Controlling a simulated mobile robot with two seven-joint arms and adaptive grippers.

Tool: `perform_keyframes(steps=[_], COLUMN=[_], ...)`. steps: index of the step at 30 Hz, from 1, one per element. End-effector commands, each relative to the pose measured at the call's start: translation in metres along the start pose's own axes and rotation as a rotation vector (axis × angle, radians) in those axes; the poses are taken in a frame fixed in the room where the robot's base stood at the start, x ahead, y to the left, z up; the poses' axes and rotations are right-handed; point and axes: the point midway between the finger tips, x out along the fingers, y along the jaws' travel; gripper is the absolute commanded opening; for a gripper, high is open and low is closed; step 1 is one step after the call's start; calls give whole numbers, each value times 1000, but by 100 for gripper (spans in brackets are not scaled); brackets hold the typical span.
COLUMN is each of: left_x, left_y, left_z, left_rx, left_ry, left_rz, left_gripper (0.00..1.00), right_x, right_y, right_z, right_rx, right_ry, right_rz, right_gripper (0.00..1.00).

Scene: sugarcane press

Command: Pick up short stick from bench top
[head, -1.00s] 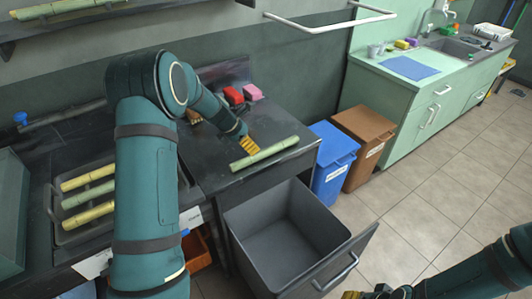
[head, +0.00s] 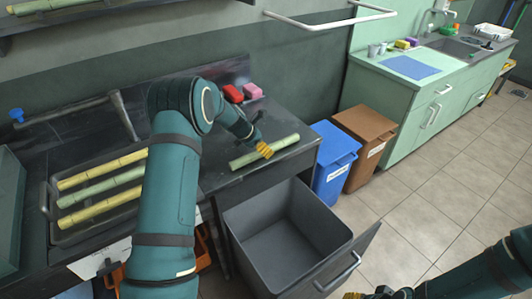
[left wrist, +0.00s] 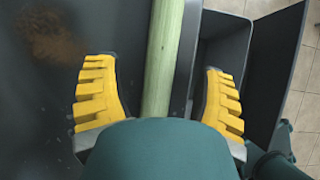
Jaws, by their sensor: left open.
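The short stick (head: 264,151), a pale green cane piece, lies on the dark bench top (head: 217,172) near its right front edge. My left gripper (head: 264,150) is over the stick in the head view. In the left wrist view the stick (left wrist: 160,60) runs between the two yellow fingers of my left gripper (left wrist: 158,95), which are apart on either side of it. I cannot tell whether either finger touches it. My right gripper (head: 365,296) shows only in part at the bottom edge of the head view, and its jaws cannot be made out.
An open grey drawer bin (head: 287,208) stands below the bench. Blue (head: 333,165) and brown (head: 366,140) bins stand to its right. Several longer canes lie in a sink-like tray (head: 52,228) at left.

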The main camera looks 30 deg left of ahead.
Motion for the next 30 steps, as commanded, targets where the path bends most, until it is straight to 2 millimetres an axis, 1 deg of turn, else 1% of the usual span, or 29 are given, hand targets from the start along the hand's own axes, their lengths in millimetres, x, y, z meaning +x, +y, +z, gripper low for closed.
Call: perform_keyframes(steps=[1,3,6,13,14,15,17,18,19,20,30], left_x=[11,22,32,32,32,32,32,32,32,32,32], left_y=[-1,-1,-1,-1,-1,-1,-1,-1,-1,-1,-1], left_z=[0,0,0,1,1,1,1,1,1,1,1], left_rx=[2,2,1,1,1,1,1,1,1,1,1], left_ry=[0,1,0,-1,-1,-1,-1,-1,0,0,-1], left_rz=[-1,-1,-1,1,1,1,1,1,1,1,1], left_gripper=[70,70,70,70,68,54,33,19,8,0,0], right_x=[5,7,9,9,9,9,9,9,9,9,9], right_y=[2,3,4,3,3,3,3,3,3,3,3], right_z=[0,-1,-1,-1,-1,-1,-1,-1,-1,-1,-1], right_rx=[0,0,0,-1,-1,-1,0,0,-1,0,0], right_ry=[2,3,5,5,5,5,5,5,5,5,5], right_rz=[0,0,0,0,0,0,0,0,0,0,0], right_gripper=[47,47,47,47,47,47,47,47,47,47,47])
